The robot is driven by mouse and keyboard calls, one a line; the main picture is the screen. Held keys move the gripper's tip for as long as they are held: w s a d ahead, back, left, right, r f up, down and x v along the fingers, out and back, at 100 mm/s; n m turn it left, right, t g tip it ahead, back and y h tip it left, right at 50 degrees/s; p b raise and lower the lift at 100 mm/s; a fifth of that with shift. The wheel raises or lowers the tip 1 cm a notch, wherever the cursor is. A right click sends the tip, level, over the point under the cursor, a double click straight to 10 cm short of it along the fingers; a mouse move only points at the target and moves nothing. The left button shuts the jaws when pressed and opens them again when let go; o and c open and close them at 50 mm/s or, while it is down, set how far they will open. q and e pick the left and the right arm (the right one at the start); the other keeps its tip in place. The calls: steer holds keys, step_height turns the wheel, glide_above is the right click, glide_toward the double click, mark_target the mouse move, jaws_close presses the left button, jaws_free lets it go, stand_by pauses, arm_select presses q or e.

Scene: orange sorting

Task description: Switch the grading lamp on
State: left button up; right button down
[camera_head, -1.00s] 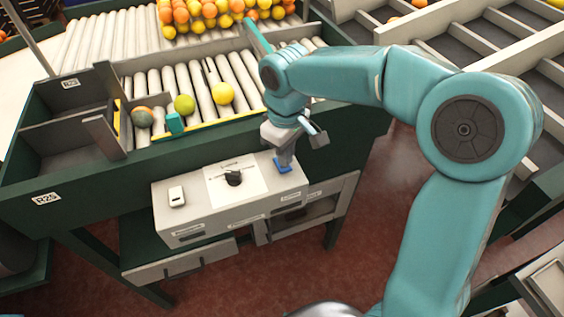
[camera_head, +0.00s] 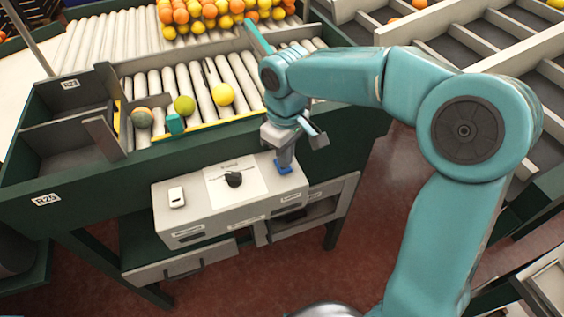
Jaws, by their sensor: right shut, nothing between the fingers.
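A pale control box (camera_head: 218,212) is fixed to the front of the sorting table. On its top are a white rocker-like switch (camera_head: 177,197) at the left and a black knob (camera_head: 233,179) on a white printed card in the middle. My right gripper (camera_head: 284,168) is shut and empty, pointing down at the right end of the box top. A small blue part shows at its tips; I cannot tell whether it is a button or the fingertips, or whether they touch. No lamp can be made out. My left gripper is not in view.
Behind the box is a roller conveyor (camera_head: 150,87) with a yellow fruit (camera_head: 223,94), a green fruit (camera_head: 184,105) and a mottled one (camera_head: 142,118). Many fruits are heaped at its far end. Divided trays (camera_head: 458,49) stand at the right. A drawer (camera_head: 180,268) hangs below.

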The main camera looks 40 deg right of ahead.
steer(key=shift+f+b, duration=0.85)
steer(key=shift+f, duration=0.2)
stand_by(0.9)
steer(key=shift+r, duration=0.2)
steer(key=shift+r+p, duration=0.65)
steer(key=shift+p, duration=0.2)
step_height(320, 180, up, 2)
steer(key=shift+s+r+p, duration=0.1)
steer(key=shift+r+p, duration=0.15)
steer(key=shift+p, duration=0.7)
step_height(320, 180, up, 2)
steer(key=shift+r+p, duration=0.1)
steer(key=shift+p, duration=0.85)
steer(key=shift+r+p, duration=0.4)
steer(key=shift+r, duration=0.05)
steer(key=shift+f, duration=0.1)
